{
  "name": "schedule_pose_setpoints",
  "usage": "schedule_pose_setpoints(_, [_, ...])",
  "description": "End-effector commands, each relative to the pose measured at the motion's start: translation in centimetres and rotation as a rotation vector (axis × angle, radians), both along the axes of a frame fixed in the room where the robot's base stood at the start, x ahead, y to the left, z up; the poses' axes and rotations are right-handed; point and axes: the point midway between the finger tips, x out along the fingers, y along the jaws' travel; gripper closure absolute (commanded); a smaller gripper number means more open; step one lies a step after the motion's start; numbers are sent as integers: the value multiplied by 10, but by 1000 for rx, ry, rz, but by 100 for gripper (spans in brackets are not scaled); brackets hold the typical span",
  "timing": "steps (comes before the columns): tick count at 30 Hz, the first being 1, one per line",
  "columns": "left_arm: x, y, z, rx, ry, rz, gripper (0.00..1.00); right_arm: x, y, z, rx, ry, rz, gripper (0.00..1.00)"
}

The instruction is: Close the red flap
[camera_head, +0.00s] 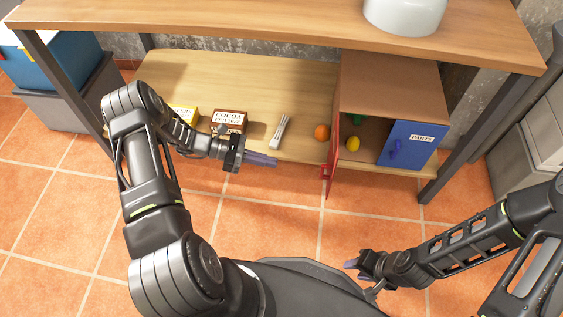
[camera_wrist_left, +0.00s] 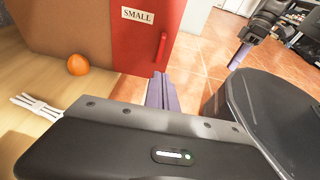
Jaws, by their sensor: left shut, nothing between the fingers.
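The red flap (camera_head: 333,150) stands swung open from the left side of a brown box (camera_head: 385,85) on the lower shelf, nearly edge-on in the head view. In the left wrist view the red flap (camera_wrist_left: 142,36) shows its outer face with a SMALL label and a red bar handle (camera_wrist_left: 162,50). My left gripper (camera_head: 275,162) is shut and empty, left of the flap and apart from it in the head view. Its fingers (camera_wrist_left: 160,92) show below the handle in the wrist view. My right gripper (camera_head: 352,266) is low at the front, far from the flap; its finger state is unclear.
The blue PARTS flap (camera_head: 412,145) covers the box's right part. A yellow fruit (camera_head: 353,143) and a green item (camera_head: 358,120) are inside. An orange (camera_head: 321,132), a pale slatted item (camera_head: 279,132) and a COCOA box (camera_head: 229,120) sit left. The tabletop (camera_head: 250,25) overhangs.

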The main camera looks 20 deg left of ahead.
Motion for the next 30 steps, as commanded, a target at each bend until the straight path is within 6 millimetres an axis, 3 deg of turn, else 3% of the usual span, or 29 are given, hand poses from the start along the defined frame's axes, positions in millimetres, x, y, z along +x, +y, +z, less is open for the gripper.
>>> schedule_pose_setpoints(15, [25, -86, -30, -1, 0, -5, 100, 4, -4, -18, -6, -7, -11, 64])
schedule_pose_setpoints(18, [30, -101, -29, 0, -1, -4, 100, 5, -5, -21, -7, -9, -11, 64])
schedule_pose_setpoints(24, [35, -118, -28, 0, -1, -3, 100, 6, -5, -24, -8, -11, -13, 64])
schedule_pose_setpoints(30, [36, -121, -27, 1, 0, -1, 100, 6, -4, -24, -8, -11, -12, 64])
